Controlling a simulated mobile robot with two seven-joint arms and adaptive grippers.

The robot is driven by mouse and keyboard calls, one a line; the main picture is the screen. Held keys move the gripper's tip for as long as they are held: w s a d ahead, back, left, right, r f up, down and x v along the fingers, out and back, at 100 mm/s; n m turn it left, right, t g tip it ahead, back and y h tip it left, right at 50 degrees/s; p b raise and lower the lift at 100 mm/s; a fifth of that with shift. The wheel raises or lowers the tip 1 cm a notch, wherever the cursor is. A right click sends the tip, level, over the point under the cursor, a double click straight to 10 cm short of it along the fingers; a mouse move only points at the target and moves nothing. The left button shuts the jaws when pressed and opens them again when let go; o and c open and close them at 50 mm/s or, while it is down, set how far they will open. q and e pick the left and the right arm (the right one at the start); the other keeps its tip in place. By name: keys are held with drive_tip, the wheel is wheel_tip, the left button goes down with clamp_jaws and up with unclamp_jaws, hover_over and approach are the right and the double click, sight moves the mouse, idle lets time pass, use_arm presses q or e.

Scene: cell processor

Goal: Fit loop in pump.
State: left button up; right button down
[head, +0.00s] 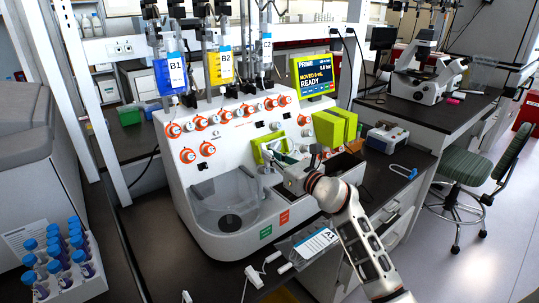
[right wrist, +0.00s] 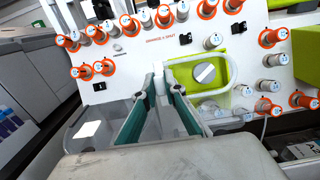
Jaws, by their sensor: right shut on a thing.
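The pump (head: 269,149) is a lime-green housing on the front of the white machine. In the right wrist view the pump (right wrist: 181,77) has a grey rotor with a light bar across it. A pale, translucent loop (right wrist: 229,72) curves around the rotor; I cannot tell how deeply it sits. My right gripper (head: 279,158) is at the pump's front. In the right wrist view its green-padded fingers (right wrist: 160,90) are shut on a narrow white part at the loop's left side. The fingers partly hide the loop in the head view. My left gripper is not in view.
A lime-green block (head: 335,128) stands out right of the pump. A clear bowl (head: 226,202) is at lower left. Orange-ringed knobs (head: 187,155) cover the panel. A blue-and-white curved piece (head: 404,172) lies on the dark bench at right. A tube rack (head: 90,285) stands at front left.

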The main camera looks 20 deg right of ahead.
drive_tip(key=shift+s+d, duration=0.1)
drive_tip(key=shift+s, duration=0.1)
drive_tip(key=shift+w+f, duration=0.15)
drive_tip(key=shift+w, duration=0.3)
drive_tip(key=shift+w+a+f+b, duration=0.35)
drive_tip(key=shift+w+a+b, duration=0.1)
drive_tip(key=shift+w, duration=0.25)
drive_tip(key=shift+w+a+f, duration=0.15)
drive_tip(key=shift+w+f, duration=0.05)
drive_tip(key=shift+w, duration=0.35)
drive_tip(key=shift+w+a, duration=0.1)
drive_tip(key=shift+w, duration=0.1)
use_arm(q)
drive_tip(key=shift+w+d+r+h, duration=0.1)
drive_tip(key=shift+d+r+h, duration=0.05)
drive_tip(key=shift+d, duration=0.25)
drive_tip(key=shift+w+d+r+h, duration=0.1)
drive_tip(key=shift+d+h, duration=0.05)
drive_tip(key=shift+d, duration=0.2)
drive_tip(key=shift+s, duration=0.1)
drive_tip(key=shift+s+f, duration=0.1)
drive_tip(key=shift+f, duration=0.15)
use_arm(e)
drive_tip(key=shift+f, duration=0.15)
use_arm(q)
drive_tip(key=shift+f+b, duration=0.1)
drive_tip(key=shift+b, duration=0.2)
use_arm(e)
drive_tip(key=shift+w+a, duration=0.1)
drive_tip(key=shift+w, duration=0.15)
